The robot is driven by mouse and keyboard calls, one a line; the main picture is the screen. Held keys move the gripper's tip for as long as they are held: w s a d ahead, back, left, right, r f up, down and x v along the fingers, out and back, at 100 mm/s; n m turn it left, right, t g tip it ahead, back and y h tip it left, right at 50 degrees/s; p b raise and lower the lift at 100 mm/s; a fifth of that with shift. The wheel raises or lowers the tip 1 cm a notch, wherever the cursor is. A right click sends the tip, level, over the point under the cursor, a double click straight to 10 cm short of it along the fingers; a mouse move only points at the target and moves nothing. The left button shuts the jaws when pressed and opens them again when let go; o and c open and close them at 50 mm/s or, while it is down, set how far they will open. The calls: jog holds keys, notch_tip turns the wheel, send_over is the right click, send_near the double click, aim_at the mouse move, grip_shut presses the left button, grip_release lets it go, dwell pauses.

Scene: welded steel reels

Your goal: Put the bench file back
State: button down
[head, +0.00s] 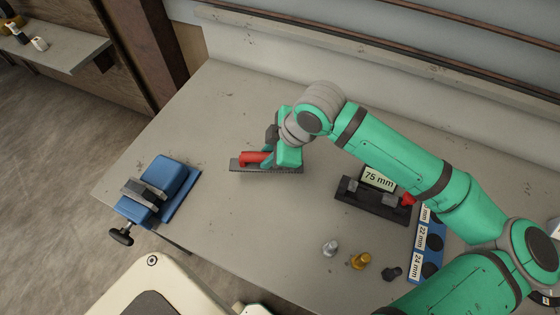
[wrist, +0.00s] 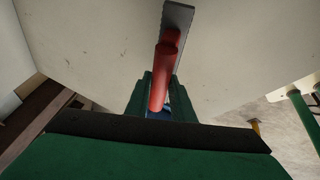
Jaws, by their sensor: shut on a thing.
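The bench file (head: 238,164) is a flat dark grey bar with a red handle (head: 252,158) along its top. It is over the left-middle part of the grey bench (head: 215,215), lying roughly left to right in the head view. My gripper (head: 274,157) is shut on it near the handle. In the wrist view the red handle (wrist: 163,70) runs up from between my fingers (wrist: 157,98), with the grey bar (wrist: 178,18) beyond it. I cannot tell whether the bar touches the bench. A dark holder labelled 75 mm (head: 365,208) stands to the right, partly behind my arm.
A blue vise (head: 165,182) sits at the bench's left front edge. A blue rack (head: 429,246) with size labels is at right, partly hidden by my arm. Silver (head: 330,248), brass (head: 360,261) and dark (head: 391,273) small parts stand near the front. The bench between vise and holder is mostly clear.

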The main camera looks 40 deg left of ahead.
jog(key=w+f, duration=0.2)
jog(key=f, duration=0.1)
jog(key=w+f, duration=0.2)
jog(key=shift+d, duration=0.25)
jog(key=shift+f, duration=1.55)
jog(key=shift+f, duration=0.1)
jog(key=c, duration=1.5)
grip_release()
jog(key=shift+c, duration=0.2)
jog(key=shift+w, duration=0.1)
jog(key=v, duration=1.1)
jog(key=shift+w, duration=0.1)
jog(key=shift+d+r, duration=0.2)
jog(key=shift+r, duration=0.35)
